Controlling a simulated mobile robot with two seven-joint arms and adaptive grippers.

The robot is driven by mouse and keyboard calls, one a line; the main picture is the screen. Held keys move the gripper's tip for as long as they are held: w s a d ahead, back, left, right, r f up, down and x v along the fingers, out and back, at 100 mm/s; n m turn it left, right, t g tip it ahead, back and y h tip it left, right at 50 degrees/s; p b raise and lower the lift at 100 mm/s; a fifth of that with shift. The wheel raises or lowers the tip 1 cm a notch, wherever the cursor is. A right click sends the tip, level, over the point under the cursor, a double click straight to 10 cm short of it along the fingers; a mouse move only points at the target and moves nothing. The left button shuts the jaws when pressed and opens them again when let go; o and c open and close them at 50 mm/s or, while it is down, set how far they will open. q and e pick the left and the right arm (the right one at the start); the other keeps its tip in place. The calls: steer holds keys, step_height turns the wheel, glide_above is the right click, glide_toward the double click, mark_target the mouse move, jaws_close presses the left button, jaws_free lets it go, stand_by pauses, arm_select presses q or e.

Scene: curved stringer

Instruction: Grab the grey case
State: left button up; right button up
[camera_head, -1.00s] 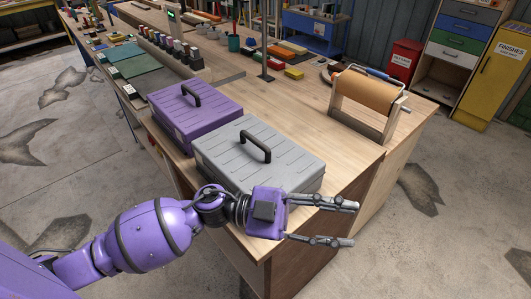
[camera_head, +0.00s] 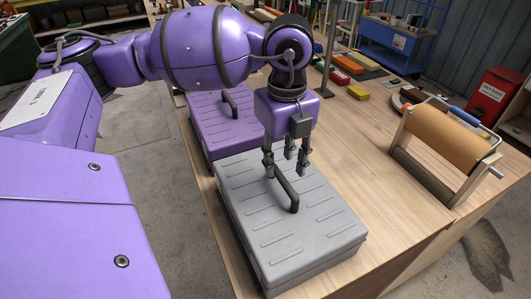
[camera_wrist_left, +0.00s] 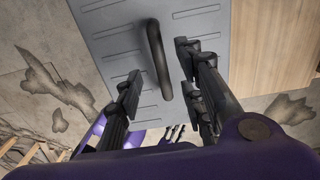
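The grey case (camera_head: 318,233) lies flat on the wooden bench, its dark handle (camera_head: 293,199) standing up from the lid. My left gripper (camera_head: 286,171) points down over the case at the far end of the handle. It is open and empty. In the left wrist view, its fingers (camera_wrist_left: 158,82) are apart, one left and two right of the handle (camera_wrist_left: 156,50). I cannot tell whether the fingertips reach down to the handle's height. Small dark finger shapes low in the wrist view (camera_wrist_left: 173,132) look like my right gripper; their state is unclear.
A purple case (camera_head: 205,130) stands just behind the grey one, partly hidden by my left arm. A paper roll on a stand (camera_head: 445,138) is at the right. The bench top (camera_head: 375,200) between the roll and grey case is clear. A thin post (camera_head: 328,55) stands behind.

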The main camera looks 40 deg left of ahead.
mark_target(284, 178)
arm_select(q)
steer(key=shift+s+d+f, duration=0.1)
steer(key=shift+s+f, duration=0.1)
steer(key=shift+f, duration=0.4)
steer(key=shift+s+d+f, duration=0.1)
steer(key=shift+s+f, duration=0.05)
steer(key=shift+f, duration=0.4)
steer(key=f, duration=0.2)
steer(key=shift+w+d+f, duration=0.1)
steer(key=shift+w+f, duration=0.1)
steer(key=shift+f, duration=0.7)
jaws_close()
steer(key=shift+w, duration=0.1)
arm_select(e)
steer(key=shift+s+d+f, duration=0.15)
steer(key=shift+s, duration=0.85)
